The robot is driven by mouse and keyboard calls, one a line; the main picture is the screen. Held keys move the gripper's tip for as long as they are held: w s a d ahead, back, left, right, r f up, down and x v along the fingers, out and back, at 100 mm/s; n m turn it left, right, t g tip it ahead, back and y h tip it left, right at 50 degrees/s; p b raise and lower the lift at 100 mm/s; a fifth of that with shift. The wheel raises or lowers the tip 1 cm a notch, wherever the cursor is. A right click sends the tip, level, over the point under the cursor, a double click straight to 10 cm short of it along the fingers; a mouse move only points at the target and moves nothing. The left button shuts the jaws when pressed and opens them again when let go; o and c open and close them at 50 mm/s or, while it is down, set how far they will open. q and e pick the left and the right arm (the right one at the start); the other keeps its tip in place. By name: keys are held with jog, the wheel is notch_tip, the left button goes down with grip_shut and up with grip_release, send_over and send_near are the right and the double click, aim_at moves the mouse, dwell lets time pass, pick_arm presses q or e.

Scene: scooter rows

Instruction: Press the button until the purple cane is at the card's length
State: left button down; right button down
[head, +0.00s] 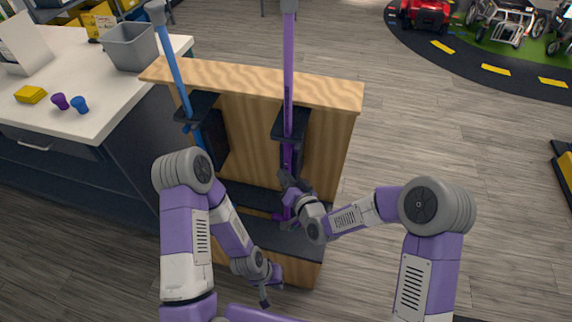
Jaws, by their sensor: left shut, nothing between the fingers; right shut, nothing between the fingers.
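The purple cane (289,62) stands upright in a dark holder (291,122) on the wooden stand (250,130); its grey top reaches the picture's upper edge. A blue cane (172,62) leans slightly to its left in a similar holder. My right gripper (284,177) is shut and empty at the purple cane's lower shaft, just below the holder; I cannot tell whether it touches. My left gripper (265,301) is shut and empty, low in front of the stand's base. A white folded card (27,42) stands on the counter; its writing is not visible. I cannot make out the button.
The white counter (120,112) at left holds a grey bin (130,46), a yellow block (30,94) and small purple (60,101) and blue (80,105) pieces. A red toy car (425,14) and wheelchairs (505,20) are at upper right.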

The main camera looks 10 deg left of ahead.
jog(key=shift+w, duration=0.1)
dwell(0.4)
jog(key=shift+w+b, duration=0.35)
jog(key=shift+b, duration=0.05)
jog(key=shift+w+d+b, duration=0.1)
jog(key=shift+w+b, duration=0.2)
jog(key=shift+w, duration=0.3)
dwell(0.6)
jog(key=shift+w+r, duration=0.15)
jog(key=shift+w, duration=0.05)
dwell(0.5)
jog(key=shift+s, duration=0.1)
jog(key=shift+s+b, duration=0.3)
jog(key=shift+s, duration=0.65)
jog(key=shift+s, duration=0.1)
